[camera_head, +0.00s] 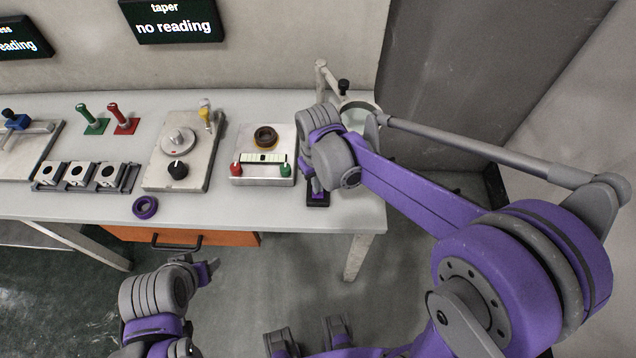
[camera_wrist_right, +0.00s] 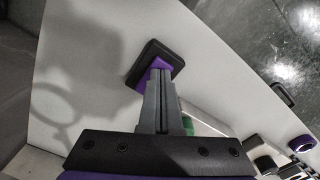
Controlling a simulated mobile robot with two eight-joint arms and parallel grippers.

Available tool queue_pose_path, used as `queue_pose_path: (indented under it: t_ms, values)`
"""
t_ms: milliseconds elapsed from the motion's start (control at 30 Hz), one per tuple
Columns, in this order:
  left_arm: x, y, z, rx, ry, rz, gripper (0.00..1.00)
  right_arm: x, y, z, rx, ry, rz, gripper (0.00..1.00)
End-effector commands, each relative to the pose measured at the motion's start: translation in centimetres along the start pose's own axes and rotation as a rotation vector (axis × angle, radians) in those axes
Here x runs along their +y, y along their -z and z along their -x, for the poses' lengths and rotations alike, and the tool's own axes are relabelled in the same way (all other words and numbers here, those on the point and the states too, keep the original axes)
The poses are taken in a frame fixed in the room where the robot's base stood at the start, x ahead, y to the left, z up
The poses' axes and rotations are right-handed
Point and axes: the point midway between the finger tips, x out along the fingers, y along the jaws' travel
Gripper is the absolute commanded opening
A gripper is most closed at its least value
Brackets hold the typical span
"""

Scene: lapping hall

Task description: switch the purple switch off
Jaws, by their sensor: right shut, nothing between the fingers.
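The purple switch (camera_wrist_right: 136,81) has a purple rocker in a black square base and sits on the white table top. In the head view, its dark base (camera_head: 318,201) shows near the table's right front edge, mostly covered by my right gripper. My right gripper (camera_wrist_right: 160,73) is shut and empty, its fingertips over the rocker and hiding part of it. I cannot tell whether they touch it. My left gripper (camera_head: 207,271) is in front of the table, low and away from the switch; its jaw opening is unclear.
Left of the switch is a box (camera_head: 262,181) with a red and a green knob and a brown ring. A purple ring (camera_head: 145,207) lies near the front edge. A stand with a hoop (camera_head: 358,106) rises behind my right wrist. An orange drawer (camera_head: 215,238) hangs below.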

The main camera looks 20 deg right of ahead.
Motion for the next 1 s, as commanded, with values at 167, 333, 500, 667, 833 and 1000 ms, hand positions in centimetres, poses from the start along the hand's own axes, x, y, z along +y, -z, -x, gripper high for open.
queue_pose_path:
  t_ms: [167, 333, 500, 667, 833, 1000]
  values:
    - [0.0, 1.0, 1.1, 0.007, 0.000, 0.000, 0.64, 0.0, 0.1, 1.8, 0.001, 0.000, 0.000, 0.00]
    - [0.0, 1.7, 1.8, 0.013, 0.000, 0.000, 0.64, 0.0, 0.1, 3.2, 0.001, 0.000, 0.000, 0.00]
    - [0.0, 2.5, 2.6, 0.020, 0.000, 0.000, 0.64, 0.0, 0.1, 4.6, 0.002, 0.000, 0.000, 0.00]
    - [0.0, 3.2, 3.2, 0.026, 0.000, 0.000, 0.64, 0.0, 0.1, 5.8, 0.002, 0.000, 0.000, 0.00]
    - [0.0, 3.5, 3.5, 0.029, 0.000, 0.000, 0.64, 0.0, 0.0, 6.4, 0.001, 0.000, 0.000, 0.00]
    - [0.0, 3.4, 3.5, 0.028, 0.000, 0.000, 0.64, 0.0, 0.0, 6.3, 0.000, 0.000, 0.000, 0.00]
